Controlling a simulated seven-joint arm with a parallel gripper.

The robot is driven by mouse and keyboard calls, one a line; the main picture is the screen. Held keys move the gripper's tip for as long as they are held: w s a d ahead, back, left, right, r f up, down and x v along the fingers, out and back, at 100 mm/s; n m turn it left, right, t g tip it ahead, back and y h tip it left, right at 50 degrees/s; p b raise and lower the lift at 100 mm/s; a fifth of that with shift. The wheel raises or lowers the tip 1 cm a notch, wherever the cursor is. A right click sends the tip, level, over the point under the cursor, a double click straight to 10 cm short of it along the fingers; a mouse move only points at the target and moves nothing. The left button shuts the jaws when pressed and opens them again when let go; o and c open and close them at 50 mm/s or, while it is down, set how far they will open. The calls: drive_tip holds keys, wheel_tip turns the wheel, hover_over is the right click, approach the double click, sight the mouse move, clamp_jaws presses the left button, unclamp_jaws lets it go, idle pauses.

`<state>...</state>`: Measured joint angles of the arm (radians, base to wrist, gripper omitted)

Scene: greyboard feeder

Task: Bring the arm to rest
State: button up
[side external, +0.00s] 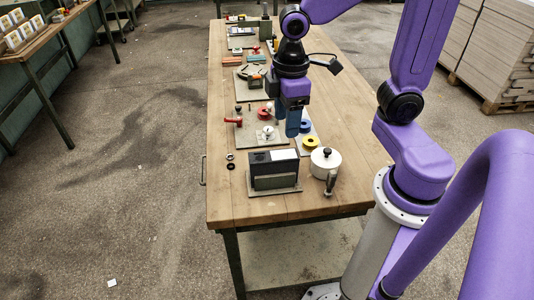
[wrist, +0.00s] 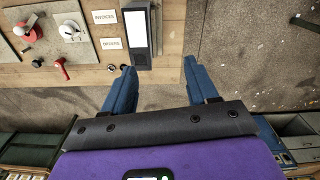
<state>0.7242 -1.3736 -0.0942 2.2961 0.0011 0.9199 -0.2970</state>
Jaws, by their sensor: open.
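My gripper (side external: 293,122) hangs over the wooden table in the side view, fingers down, above the boards near the table's middle. Its two blue fingers show wide apart in the wrist view (wrist: 160,85), with nothing between them. I cannot tell its exact height above the table. The wrist view looks past the fingers at the table edge and the floor. My purple arm reaches in from the right.
A dark box (side external: 273,178) stands near the front of the wooden table (side external: 225,205). Beside it are a white round pot (side external: 326,158) and a yellow ring (side external: 310,142). A red-handled tool (side external: 233,121) lies left. Several grey boards with parts lie behind.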

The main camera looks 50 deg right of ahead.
drive_tip(key=s+n, duration=0.1)
drive_tip(key=s, duration=1.1)
drive_tip(key=shift+s+f+n, duration=0.25)
drive_tip(key=shift+n, duration=0.15)
